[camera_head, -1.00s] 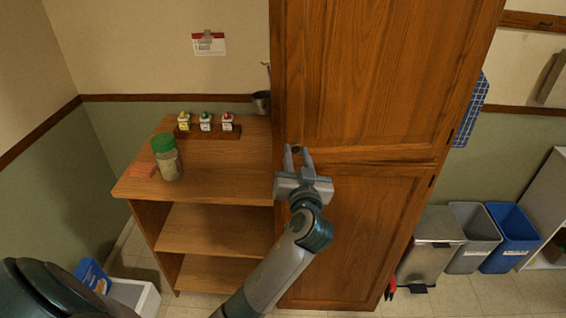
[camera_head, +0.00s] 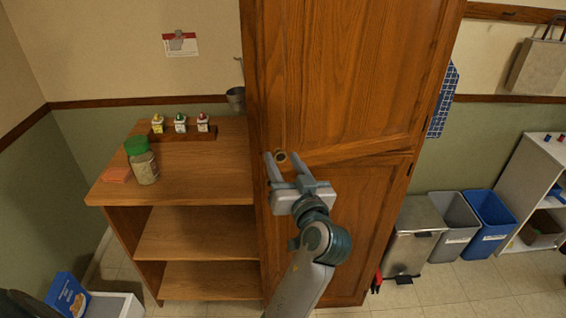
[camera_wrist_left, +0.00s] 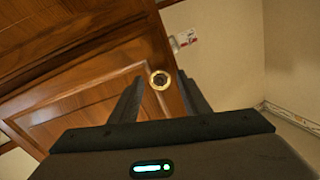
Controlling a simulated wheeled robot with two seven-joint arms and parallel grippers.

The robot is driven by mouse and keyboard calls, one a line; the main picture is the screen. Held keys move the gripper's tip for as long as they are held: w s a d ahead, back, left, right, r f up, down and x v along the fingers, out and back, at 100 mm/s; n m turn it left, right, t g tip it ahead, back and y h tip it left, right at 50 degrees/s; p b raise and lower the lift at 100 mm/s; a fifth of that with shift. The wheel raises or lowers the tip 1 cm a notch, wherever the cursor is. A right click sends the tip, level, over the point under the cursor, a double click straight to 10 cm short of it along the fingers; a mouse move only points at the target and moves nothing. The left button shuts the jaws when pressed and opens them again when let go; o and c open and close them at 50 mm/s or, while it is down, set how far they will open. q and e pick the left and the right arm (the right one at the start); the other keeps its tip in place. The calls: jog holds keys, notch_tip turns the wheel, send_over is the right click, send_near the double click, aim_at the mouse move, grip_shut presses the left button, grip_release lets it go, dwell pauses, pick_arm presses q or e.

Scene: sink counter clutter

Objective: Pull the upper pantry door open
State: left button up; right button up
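The upper pantry door (camera_head: 345,70) is a tall brown wooden panel, and it looks shut. Its small round knob (camera_head: 281,157) sits at the lower left corner. My left gripper (camera_head: 282,159) is open in front of the pantry, with its fingertips close to the knob. In the left wrist view the round knob (camera_wrist_left: 160,80) shows between and beyond the two open fingers (camera_wrist_left: 160,92). I cannot tell whether the fingers touch it. The lower pantry door (camera_head: 350,225) is below, partly hidden by my left gripper and arm. My right gripper is not in view.
An open wooden shelf (camera_head: 200,185) stands left of the pantry, holding a green-lidded jar (camera_head: 143,165) and several small bottles. A metal bin (camera_head: 412,235), a grey bin (camera_head: 455,225) and a blue bin (camera_head: 490,220) stand on the floor to the right.

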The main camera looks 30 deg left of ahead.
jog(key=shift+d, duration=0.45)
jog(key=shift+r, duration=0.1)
